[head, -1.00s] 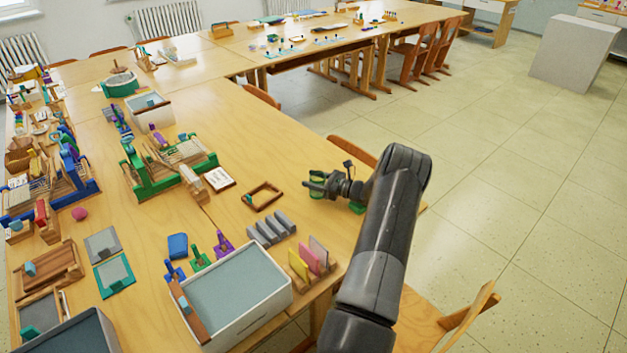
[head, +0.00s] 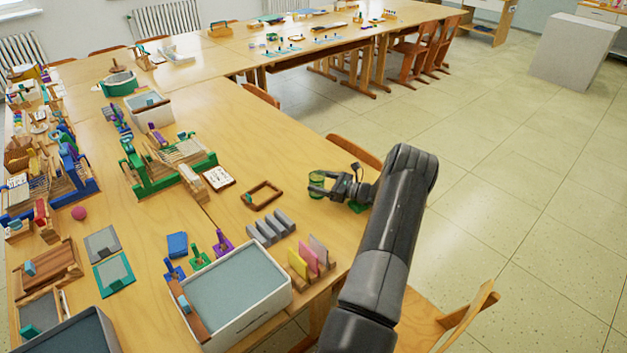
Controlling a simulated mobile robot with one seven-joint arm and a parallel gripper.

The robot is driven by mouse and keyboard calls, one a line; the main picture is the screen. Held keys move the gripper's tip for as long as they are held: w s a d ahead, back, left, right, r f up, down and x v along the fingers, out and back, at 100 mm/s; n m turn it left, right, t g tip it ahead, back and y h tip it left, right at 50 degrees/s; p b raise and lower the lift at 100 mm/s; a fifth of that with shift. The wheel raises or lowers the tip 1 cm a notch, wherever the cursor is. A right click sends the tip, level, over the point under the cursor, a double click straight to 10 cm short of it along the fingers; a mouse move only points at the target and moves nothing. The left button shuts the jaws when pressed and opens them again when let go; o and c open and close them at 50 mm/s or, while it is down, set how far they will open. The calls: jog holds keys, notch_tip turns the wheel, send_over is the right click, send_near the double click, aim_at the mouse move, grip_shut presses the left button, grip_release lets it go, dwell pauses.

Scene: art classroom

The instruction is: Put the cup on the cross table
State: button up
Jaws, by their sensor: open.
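A small green see-through cup (head: 316,184) stands near the right edge of the near table (head: 310,225). My gripper (head: 326,185) reaches in from the right, with its jaws open beside the cup. The fingers overlap the cup's right side in the picture; I cannot tell whether they touch it. A table (head: 345,44) runs across the back of the room and joins the near row of tables.
A wooden frame (head: 263,195), grey blocks (head: 268,229) and a large white tray (head: 250,312) are on the near table. Looms and tools crowd its left. Chairs (head: 353,150) stand along the right edge. Open floor (head: 520,180) lies to the right.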

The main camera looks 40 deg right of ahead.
notch_tip(320, 180, up, 7)
jog(key=w+a+r+n+g+y, duration=0.1)
jog(key=a+r+n+g, duration=0.3)
jog(key=a, duration=0.4)
jog(key=w+a+r+n+g+y, duration=0.1)
jog(key=a+r+n+g+y, duration=0.2)
jog(key=a+r, duration=0.45)
jog(key=s+a+r+n+g+h, duration=0.2)
jog(key=s+a+r+n, duration=0.15)
jog(key=a, duration=0.55)
jog(key=s+a+r+n+g+h, duration=0.25)
jog(key=a+n, duration=0.25)
jog(key=a, duration=0.3)
jog(key=s+a+r+n+h, duration=0.2)
jog(key=s+a+n, duration=0.2)
jog(key=s, duration=0.4)
jog(key=s+a+r+n+h, duration=0.2)
jog(key=s+a+r+n, duration=0.1)
jog(key=s, duration=0.5)
jog(key=s+a+r+n+h, duration=0.2)
jog(key=s+a+n, duration=0.4)
jog(key=s, duration=0.3)
jog(key=shift+r+n+t+h, duration=0.15)
jog(key=shift+n+t+h, duration=0.2)
jog(key=shift+n+h, duration=0.35)
jog(key=shift+o, duration=0.6)
jog(key=shift+s+n, duration=0.35)
jog(key=shift+n, duration=0.1)
